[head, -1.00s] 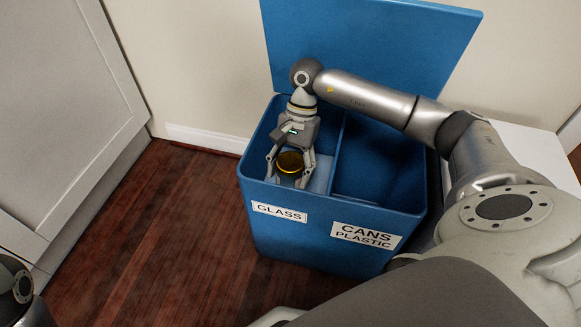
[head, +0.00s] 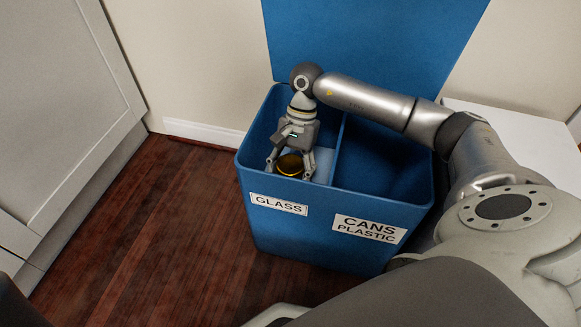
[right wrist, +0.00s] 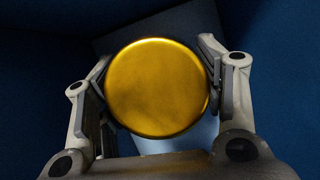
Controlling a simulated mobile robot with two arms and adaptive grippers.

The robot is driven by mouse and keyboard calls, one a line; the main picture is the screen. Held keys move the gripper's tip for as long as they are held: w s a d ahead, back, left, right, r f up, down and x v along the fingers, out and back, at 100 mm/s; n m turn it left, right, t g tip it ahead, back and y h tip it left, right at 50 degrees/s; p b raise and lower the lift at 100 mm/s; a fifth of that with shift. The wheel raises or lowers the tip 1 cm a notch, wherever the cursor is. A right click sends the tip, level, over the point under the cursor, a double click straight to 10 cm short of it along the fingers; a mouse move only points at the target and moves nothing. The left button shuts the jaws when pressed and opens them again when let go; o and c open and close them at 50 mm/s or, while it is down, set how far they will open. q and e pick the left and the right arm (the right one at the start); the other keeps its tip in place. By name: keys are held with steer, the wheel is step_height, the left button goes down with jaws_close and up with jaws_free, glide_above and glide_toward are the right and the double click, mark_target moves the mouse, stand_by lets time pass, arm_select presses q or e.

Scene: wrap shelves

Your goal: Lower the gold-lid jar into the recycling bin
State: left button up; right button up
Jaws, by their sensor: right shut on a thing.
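The gold-lid jar (head: 290,165) is held upright inside the glass compartment of the blue recycling bin (head: 270,232). Its round gold lid (right wrist: 156,87) fills the middle of the right wrist view, and its body is hidden below. My right gripper (head: 291,168) points down into that compartment, shut on the jar, with a finger on each side of the lid. The right wrist view also shows these fingers (right wrist: 158,85). A pale surface lies below the jar, but I cannot tell how far down. My left gripper is not in view.
The GLASS label (head: 279,204) marks the left compartment and the CANS PLASTIC label (head: 368,229) the right one. A divider (head: 338,150) separates them. The open lid (head: 370,45) stands behind. A grey cabinet (head: 60,110) is at left, with wooden floor (head: 150,225) between.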

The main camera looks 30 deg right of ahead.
mark_target(293, 158)
steer(key=shift+f+b, duration=0.3)
steer(key=shift+f, duration=0.05)
stand_by(0.6)
steer(key=shift+f, duration=0.1)
steer(key=o, duration=1.2)
steer(key=v, duration=0.7)
steer(key=shift+d+r, duration=0.1)
steer(key=shift+r, duration=0.2)
